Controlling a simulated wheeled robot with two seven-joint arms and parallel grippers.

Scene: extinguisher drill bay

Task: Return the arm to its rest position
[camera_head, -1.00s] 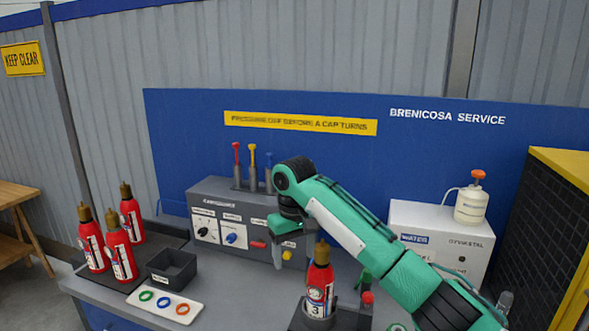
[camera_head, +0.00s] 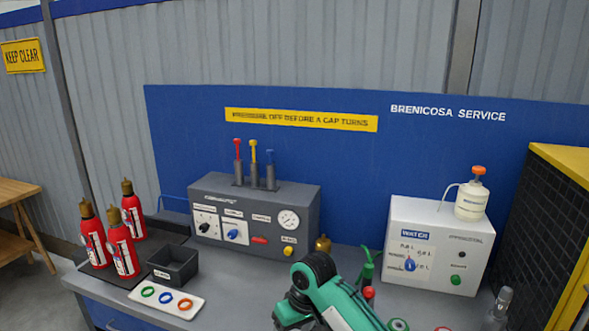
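My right arm comes in low at the bottom middle, its dark joint and teal links over the bench's front part. The teal body of my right gripper (camera_head: 292,312) shows at the bottom edge; its fingertips are not visible, so I cannot see whether it is open or shut. A brass top (camera_head: 322,243) shows just behind the arm; the red extinguisher seen there earlier is hidden by the arm. My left arm and gripper are not in view.
Several red extinguishers (camera_head: 122,252) stand on a dark mat at left, near a black bin (camera_head: 173,265) and a tray of coloured rings (camera_head: 187,309). The grey control box (camera_head: 262,205) stands behind. A white water unit (camera_head: 425,262), green nozzle (camera_head: 366,266) and glass bottle (camera_head: 502,305) are at right.

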